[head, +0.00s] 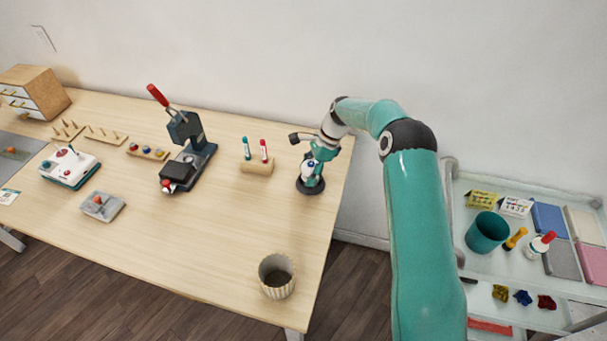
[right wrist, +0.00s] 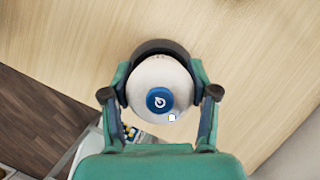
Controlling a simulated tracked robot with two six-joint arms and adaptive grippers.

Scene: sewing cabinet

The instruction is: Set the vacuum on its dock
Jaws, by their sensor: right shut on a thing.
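The vacuum (head: 309,170) is small and white with a blue round button. It is near the right edge of the wooden table. In the right wrist view its white round body (right wrist: 143,82) shows end-on between the two fingers. My right gripper (head: 313,163) is shut on it from above; the fingers (right wrist: 161,88) press on both sides. A dark round base (head: 311,187), which looks like the dock, is directly under the vacuum. A dark curved rim (right wrist: 160,46) also shows behind the vacuum. I cannot tell whether the vacuum is fully seated. My left gripper is not in view.
A wooden block with markers (head: 256,166) and a black press with a red handle (head: 187,150) stand to the left. A ribbed cup (head: 277,280) is at the table's front. A glass cart (head: 465,190) with supplies stands right, beyond a gap.

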